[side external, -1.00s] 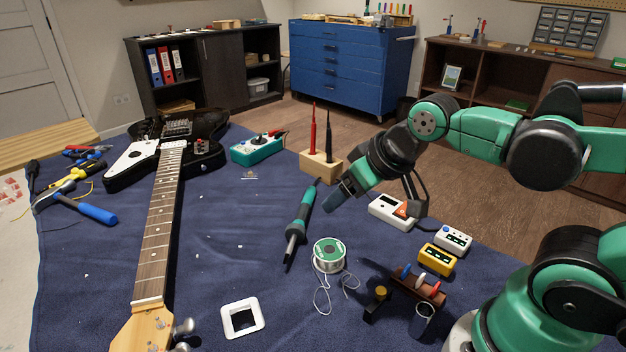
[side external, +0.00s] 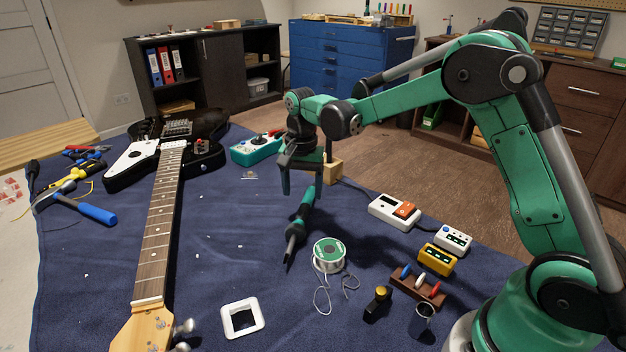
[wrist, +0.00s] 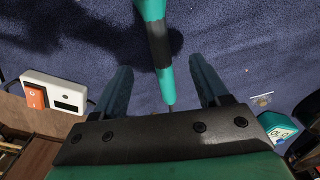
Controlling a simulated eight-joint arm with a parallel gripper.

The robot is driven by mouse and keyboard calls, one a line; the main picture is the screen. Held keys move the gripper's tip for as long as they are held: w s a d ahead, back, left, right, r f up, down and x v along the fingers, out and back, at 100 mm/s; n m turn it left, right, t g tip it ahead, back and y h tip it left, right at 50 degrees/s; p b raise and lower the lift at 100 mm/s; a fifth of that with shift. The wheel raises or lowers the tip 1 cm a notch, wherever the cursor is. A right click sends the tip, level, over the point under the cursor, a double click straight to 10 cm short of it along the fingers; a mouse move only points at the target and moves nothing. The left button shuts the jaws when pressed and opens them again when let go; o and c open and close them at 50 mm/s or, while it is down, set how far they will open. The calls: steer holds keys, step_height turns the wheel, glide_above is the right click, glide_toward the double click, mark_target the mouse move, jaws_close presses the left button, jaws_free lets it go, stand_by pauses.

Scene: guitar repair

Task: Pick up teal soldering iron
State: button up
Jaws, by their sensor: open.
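The teal soldering iron (side external: 302,217) lies on the blue cloth in the middle of the table, its dark tip toward the front. My gripper (side external: 303,188) is above the iron's rear end and points down. In the wrist view my gripper (wrist: 160,85) is open, and the teal and black iron (wrist: 159,45) runs between its two fingers. No contact between the fingers and the iron shows. My gripper hides part of the iron's rear end in the side view.
A solder spool (side external: 328,255) stands just right of the iron's tip. A wooden block (side external: 334,169) stands behind my gripper, partly hidden. A teal box (side external: 256,149) is behind left, a white device (side external: 394,210) right.

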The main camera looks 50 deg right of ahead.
mark_target(303, 209)
steer(key=shift+f, duration=2.8)
jaws_close()
